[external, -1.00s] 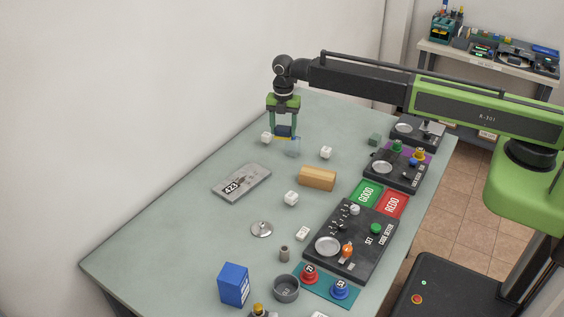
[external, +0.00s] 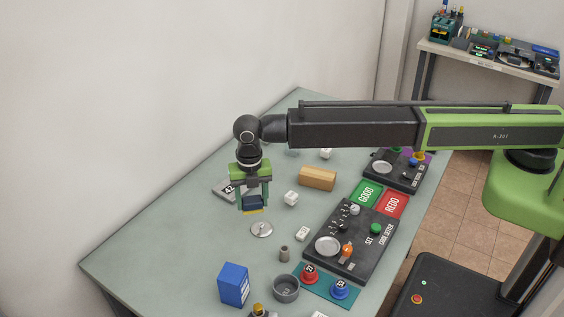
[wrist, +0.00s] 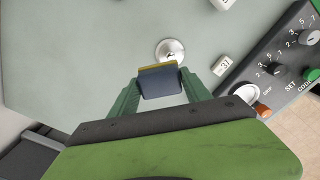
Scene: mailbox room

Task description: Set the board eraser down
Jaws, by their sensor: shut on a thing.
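The board eraser (external: 252,203) is dark blue with a yellow lower edge. My gripper (external: 252,200) is shut on it and holds it above the table, near the metal plate marked 42. In the wrist view the eraser (wrist: 160,82) sits between the two green fingers of my gripper (wrist: 160,88). A round metal disc with a knob (wrist: 170,50) shows just beyond the eraser there. In the external view this disc (external: 262,229) lies on the table just below and right of the eraser. My gripper hides part of the numbered plate (external: 222,189).
The table (external: 180,250) has bare room left of the disc. A wooden block (external: 317,178), white cubes (external: 291,198), a small grey cylinder (external: 284,254), a blue box (external: 233,284) and a grey bowl (external: 286,289) stand around. A black control panel (external: 350,245) lies to the right.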

